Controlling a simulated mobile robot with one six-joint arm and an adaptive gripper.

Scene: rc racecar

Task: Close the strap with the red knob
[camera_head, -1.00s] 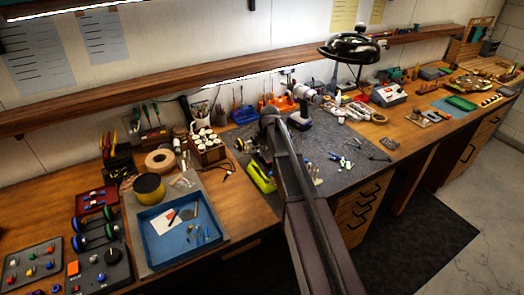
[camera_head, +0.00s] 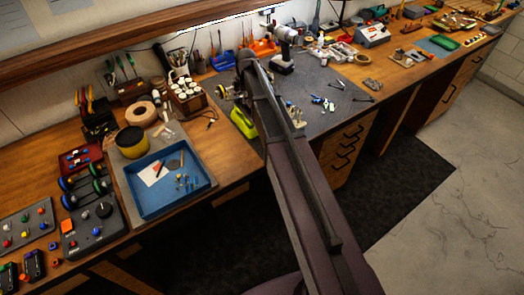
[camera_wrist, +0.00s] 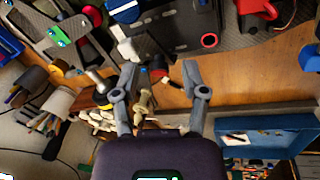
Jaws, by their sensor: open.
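My gripper (camera_wrist: 159,74) is open, its two grey fingers apart over the bench edge in the wrist view. A small dark piece with a red part (camera_wrist: 157,74) shows between the fingertips; I cannot tell whether it is the strap's red knob or how far it lies from them. Beyond is the dark car chassis (camera_wrist: 175,22) with a red ring-like round part (camera_wrist: 208,40). No strap can be made out clearly. In the head view my arm hides most of the car; its yellow-green part (camera_head: 243,122) shows left of the arm.
A blue tray (camera_head: 150,205) with small parts lies left of the car, and also shows in the wrist view (camera_wrist: 285,122). A wooden rack of white jars (camera_head: 187,95) stands behind. Tools and a drill (camera_head: 285,45) are nearby. Open floor lies in front.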

